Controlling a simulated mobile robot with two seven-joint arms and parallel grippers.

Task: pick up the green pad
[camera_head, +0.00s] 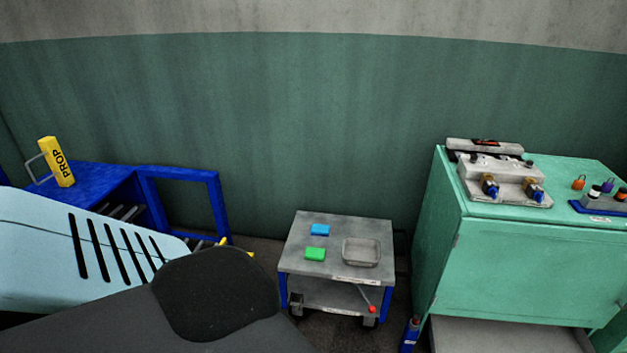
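The green pad (315,254) is a small, flat, bright green block. It lies on the grey top of a small wheeled cart (345,228) in the middle of the camera_head view. A blue pad (320,230) lies just behind it, apart from it. A shallow grey metal tray (362,252) sits to its right on the same top. Nothing covers the green pad. Neither of my grippers shows in this view.
A green cabinet (525,265) with a metal fixture (505,182) on top stands at the right. At the left are a blue frame (180,174), a yellow PROP block (57,162) and a light-blue slotted panel (50,250). A dark rounded shape fills the lower left foreground.

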